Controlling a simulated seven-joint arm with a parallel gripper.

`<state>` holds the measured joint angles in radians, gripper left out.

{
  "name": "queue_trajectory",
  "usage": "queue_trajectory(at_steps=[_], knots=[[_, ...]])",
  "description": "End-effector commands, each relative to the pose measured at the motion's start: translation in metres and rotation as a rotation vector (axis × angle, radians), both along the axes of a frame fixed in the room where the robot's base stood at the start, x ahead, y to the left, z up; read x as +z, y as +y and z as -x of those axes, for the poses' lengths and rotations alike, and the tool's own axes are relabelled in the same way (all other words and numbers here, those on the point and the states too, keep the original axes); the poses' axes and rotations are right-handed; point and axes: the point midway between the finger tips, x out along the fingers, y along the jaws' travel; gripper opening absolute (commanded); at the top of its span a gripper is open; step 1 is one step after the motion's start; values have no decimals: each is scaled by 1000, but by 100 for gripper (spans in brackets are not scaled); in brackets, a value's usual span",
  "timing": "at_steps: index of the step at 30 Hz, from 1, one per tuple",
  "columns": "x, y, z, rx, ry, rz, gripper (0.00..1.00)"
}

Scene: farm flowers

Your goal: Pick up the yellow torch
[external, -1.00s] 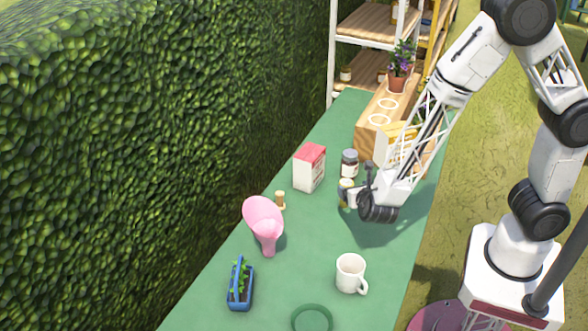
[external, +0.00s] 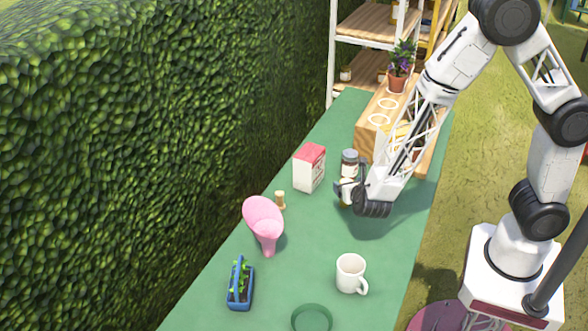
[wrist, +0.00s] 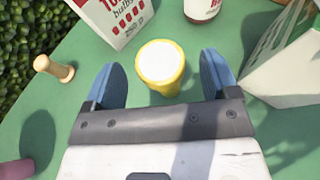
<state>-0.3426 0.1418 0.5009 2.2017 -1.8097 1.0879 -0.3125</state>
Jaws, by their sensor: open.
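The yellow torch (wrist: 161,67) stands on the green table in the wrist view, with its round whitish end facing the camera. My gripper (wrist: 163,82) is open, with one blue finger on each side of the torch. The torch lies between the fingertips, with a visible gap to each, and I see no contact. In the external view my gripper (external: 350,188) hangs over the table near the dark-lidded jar, and the torch is mostly hidden behind it.
A red and white box (external: 309,168) and a dark-lidded jar (external: 350,158) stand close beyond the gripper. A wooden peg (external: 280,200), a pink scoop-like item (external: 263,220), a white mug (external: 350,272) and a blue planter (external: 240,285) are nearer. The wooden rack (external: 368,135) stands behind.

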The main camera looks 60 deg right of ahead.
Motion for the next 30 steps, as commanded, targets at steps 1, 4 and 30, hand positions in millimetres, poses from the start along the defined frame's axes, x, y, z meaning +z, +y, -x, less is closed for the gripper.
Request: queue_trajectory(at_steps=[1, 4, 30], knots=[[-2, -4, -3, -2, 1, 1, 81], [-6, -10, -8, -1, 1, 1, 81], [-9, -16, -14, 1, 0, 0, 64]])
